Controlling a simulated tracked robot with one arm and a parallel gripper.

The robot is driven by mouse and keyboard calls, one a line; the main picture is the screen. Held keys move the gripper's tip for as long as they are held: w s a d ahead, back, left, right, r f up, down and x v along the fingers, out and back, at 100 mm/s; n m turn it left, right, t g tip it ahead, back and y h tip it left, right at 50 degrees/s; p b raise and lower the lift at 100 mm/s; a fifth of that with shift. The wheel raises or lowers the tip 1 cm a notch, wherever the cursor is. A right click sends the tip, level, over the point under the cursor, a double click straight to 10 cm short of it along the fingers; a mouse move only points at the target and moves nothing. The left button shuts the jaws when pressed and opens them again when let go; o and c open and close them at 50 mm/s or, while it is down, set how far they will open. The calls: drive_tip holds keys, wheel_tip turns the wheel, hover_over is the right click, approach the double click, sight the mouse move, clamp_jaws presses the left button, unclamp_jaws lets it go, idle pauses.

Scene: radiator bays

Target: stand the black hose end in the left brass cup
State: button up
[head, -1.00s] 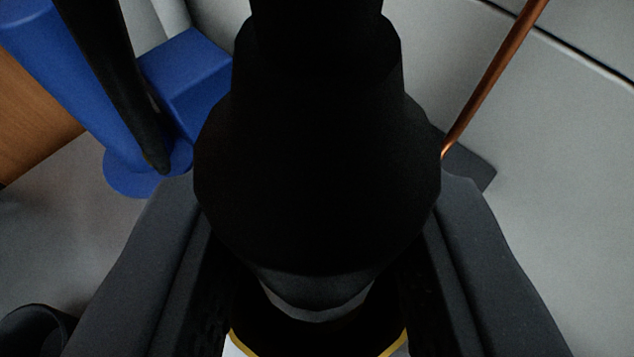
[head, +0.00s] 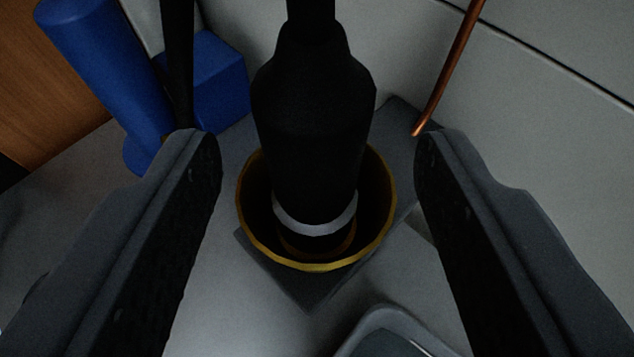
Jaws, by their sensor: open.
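The black hose end (head: 312,130) stands close to upright inside the brass cup (head: 262,254), with a pale ring round its lower part. The cup has a yellow rim and a dark inside, and sits on a dark grey square plate (head: 305,290). My gripper (head: 318,150) is open, with one finger to each side of the hose end and a clear gap on both sides. The bottom of the hose end lies deep in the cup's shadow, so its exact contact is hard to see. No second brass cup is in view.
A blue cylinder (head: 95,65) and a blue block (head: 208,82) stand at the upper left, with a black hose or rod (head: 177,65) beside them. A copper pipe (head: 450,65) rises at the right. A grey tray-like thing (head: 385,330) lies at the bottom.

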drive_tip(key=v, duration=0.8)
drive_tip(key=shift+p, duration=0.4)
drive_tip(key=w+a+r+n+y, duration=0.1)
drive_tip(key=w+a+r, duration=0.2)
drive_tip(key=a+r, duration=1.55)
drive_tip(key=s+a+r+t, duration=0.1)
drive_tip(key=s+a+r, duration=0.2)
drive_tip(key=a, duration=0.6)
drive_tip(key=s+a+r, duration=0.3)
drive_tip(key=a+r, duration=0.4)
drive_tip(key=a, duration=0.2)
drive_tip(key=shift+r+t, duration=0.15)
drive_tip(key=shift+t, duration=0.25)
drive_tip(key=shift+s, duration=0.15)
wheel_tip(320, 180, up, 3)
drive_tip(key=p, duration=0.2)
drive_tip(key=shift+f+p, duration=0.25)
drive_tip(key=shift+p, duration=0.05)
